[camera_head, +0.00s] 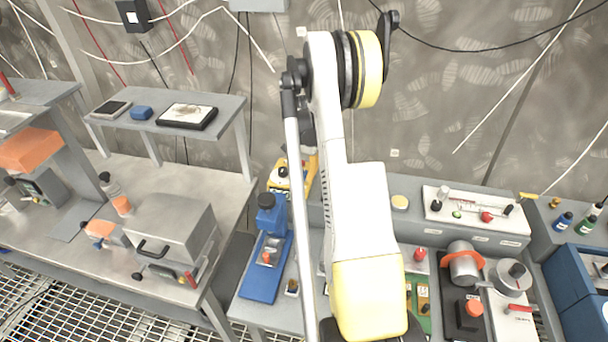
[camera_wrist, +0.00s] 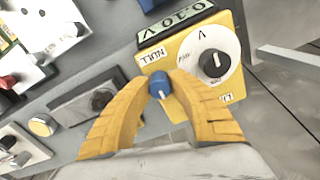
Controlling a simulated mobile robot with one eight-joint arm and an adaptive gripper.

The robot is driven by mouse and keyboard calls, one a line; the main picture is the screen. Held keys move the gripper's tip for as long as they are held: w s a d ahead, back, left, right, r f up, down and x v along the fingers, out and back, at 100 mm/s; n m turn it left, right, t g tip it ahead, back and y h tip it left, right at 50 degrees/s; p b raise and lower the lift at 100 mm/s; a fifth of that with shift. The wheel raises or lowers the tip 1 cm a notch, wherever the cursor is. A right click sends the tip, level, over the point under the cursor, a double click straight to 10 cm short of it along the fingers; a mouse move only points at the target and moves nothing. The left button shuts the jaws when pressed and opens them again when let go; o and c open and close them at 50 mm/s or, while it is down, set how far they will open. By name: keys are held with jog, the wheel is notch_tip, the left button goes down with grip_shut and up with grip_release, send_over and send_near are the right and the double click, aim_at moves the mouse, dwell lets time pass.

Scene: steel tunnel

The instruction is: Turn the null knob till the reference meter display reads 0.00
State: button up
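The reference meter (camera_wrist: 168,46) is a yellow box, upside down in the wrist view. The null knob (camera_wrist: 160,87) is small and blue with a white pointer line, by the NULL label. My gripper (camera_wrist: 161,80) has its two yellow fingers on either side of the knob, apparently touching it. A larger black knob (camera_wrist: 213,64) sits on a white dial. In the head view the meter (camera_head: 277,180) stands behind my arm, which hides most of my gripper.
A blue stand (camera_head: 265,268) is in front of the meter. A grey bench with a metal box (camera_head: 180,228) is at left. A white control panel (camera_head: 474,217) and a dark-based device with an orange band (camera_head: 462,250) are at right. A grey wall is close behind.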

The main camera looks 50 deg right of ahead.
grip_shut()
jog(key=shift+n, duration=0.3)
jog(key=shift+n+b, duration=0.75)
jog(key=shift+n, duration=0.15)
jog(key=shift+n+b, duration=0.6)
jog(key=shift+n, duration=1)
jog(key=o, duration=0.9)
grip_release()
jog(key=shift+r, duration=0.15)
